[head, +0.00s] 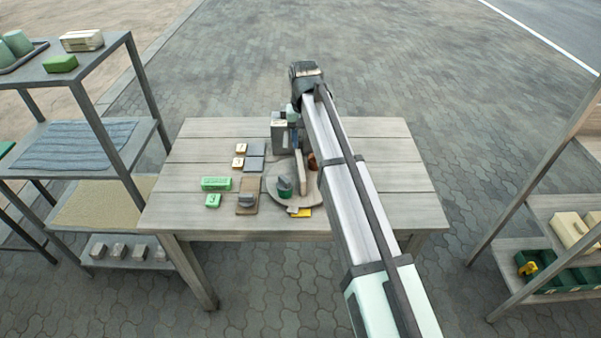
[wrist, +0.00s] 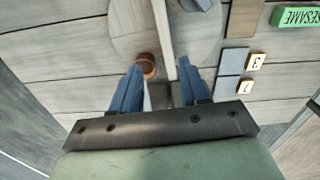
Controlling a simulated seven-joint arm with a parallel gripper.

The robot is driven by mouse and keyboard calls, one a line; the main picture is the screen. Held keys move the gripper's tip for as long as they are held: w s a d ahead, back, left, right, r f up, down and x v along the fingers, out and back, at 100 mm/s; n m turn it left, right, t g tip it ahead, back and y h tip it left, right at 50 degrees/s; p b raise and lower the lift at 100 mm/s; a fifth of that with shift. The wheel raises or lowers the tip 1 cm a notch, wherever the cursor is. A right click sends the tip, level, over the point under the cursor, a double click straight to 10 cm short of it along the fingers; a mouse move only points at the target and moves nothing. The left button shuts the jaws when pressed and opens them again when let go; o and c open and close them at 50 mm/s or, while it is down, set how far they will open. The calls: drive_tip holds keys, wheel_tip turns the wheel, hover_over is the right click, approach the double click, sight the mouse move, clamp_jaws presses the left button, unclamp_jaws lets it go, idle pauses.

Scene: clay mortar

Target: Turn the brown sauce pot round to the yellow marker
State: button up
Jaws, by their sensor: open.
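The brown sauce pot (head: 312,161) sits on a round grey turntable (head: 273,182), partly hidden by my arm; it also shows in the wrist view (wrist: 148,67). An upright pale divider board (head: 301,173) crosses the turntable, with a green-and-grey pot (head: 285,187) on its other side. The yellow marker (head: 305,212) lies at the turntable's near edge. My gripper (wrist: 160,68) has its blue fingers apart, with the board's end between them in the picture. The left finger's tip overlaps or adjoins the brown pot; I cannot tell if they touch.
Left of the turntable are a grey knob on a brown plate (head: 247,202), a green SESAME block (head: 216,183), a green tile (head: 213,200), and numbered tiles (head: 239,162) beside grey squares. Shelves (head: 100,150) stand left of the table. The table's left side (head: 185,165) is clear.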

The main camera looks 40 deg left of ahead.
sight(300, 172)
drive_tip(key=shift+s+a+f, duration=0.2)
drive_tip(key=shift+s+a, duration=0.1)
drive_tip(key=shift+s, duration=0.2)
wheel_tip(300, 172, down, 13)
drive_tip(key=shift+f, duration=0.15)
clamp_jaws()
idle(0.5)
